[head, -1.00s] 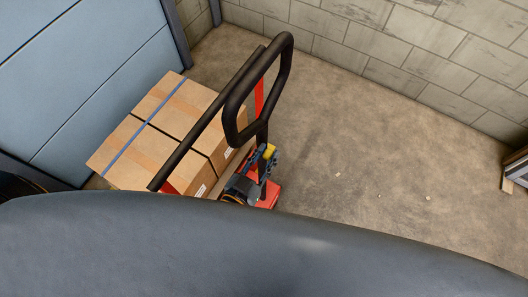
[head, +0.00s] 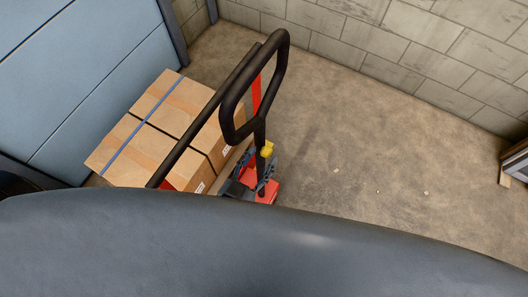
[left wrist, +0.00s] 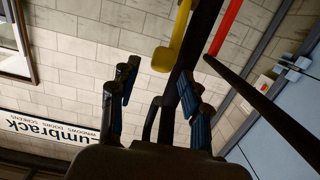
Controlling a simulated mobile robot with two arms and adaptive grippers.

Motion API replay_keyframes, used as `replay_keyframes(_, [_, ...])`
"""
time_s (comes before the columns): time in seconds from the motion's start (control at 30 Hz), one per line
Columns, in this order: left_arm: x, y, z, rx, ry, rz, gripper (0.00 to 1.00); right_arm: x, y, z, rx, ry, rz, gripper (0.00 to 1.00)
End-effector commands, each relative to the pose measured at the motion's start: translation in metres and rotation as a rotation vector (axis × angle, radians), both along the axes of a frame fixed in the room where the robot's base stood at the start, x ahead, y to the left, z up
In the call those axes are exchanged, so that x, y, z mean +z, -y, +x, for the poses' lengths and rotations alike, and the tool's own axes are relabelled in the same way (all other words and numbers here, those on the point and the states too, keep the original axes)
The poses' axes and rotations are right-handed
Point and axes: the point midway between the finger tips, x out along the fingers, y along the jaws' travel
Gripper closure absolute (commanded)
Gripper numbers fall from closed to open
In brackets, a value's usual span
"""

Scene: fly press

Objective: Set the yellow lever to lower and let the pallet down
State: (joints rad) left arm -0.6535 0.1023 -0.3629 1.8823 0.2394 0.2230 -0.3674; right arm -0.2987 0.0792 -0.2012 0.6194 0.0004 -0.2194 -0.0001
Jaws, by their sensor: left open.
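The yellow lever (head: 267,149) sits on the black upright of the pallet truck's handle (head: 284,65), below the loop. In the left wrist view the lever (left wrist: 175,40) hangs beside the dark shaft, its rounded end just beyond my fingertips. My left gripper (head: 262,178) is open just below the lever in the head view. In the left wrist view its two blue-padded fingers (left wrist: 157,82) stand apart with nothing gripped; the shaft passes close to the right finger. Cartons (head: 160,130) with a blue strap ride on the truck; the pallet is mostly hidden. My right gripper is not in view.
The truck's red base (head: 266,192) stands on the concrete floor (head: 350,150), clear to the right. A blue panelled door (head: 80,75) is on the left, a block wall (head: 400,45) behind. A dark object (head: 515,163) stands at the right edge.

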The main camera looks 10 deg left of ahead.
Motion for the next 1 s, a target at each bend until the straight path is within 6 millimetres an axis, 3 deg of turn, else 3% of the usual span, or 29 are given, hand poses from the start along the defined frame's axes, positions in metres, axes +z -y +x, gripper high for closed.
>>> replay_keyframes(0.2, [0.005,-0.014,-0.047,-0.002,-0.004,0.003,0.53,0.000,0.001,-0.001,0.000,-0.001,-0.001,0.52])
replay_keyframes(0.4, [0.010,-0.024,-0.078,-0.002,-0.003,0.001,0.53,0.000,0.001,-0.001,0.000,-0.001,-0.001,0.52])
replay_keyframes(0.6, [0.012,-0.028,-0.090,-0.001,-0.001,0.000,0.53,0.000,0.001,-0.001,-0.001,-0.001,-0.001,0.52])
replay_keyframes(0.83, [0.012,-0.028,-0.090,-0.001,0.000,0.000,0.53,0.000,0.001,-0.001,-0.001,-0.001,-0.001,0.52])
replay_keyframes(1.0, [0.003,-0.032,-0.087,0.003,0.034,0.043,0.85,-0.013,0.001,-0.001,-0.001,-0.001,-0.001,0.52])
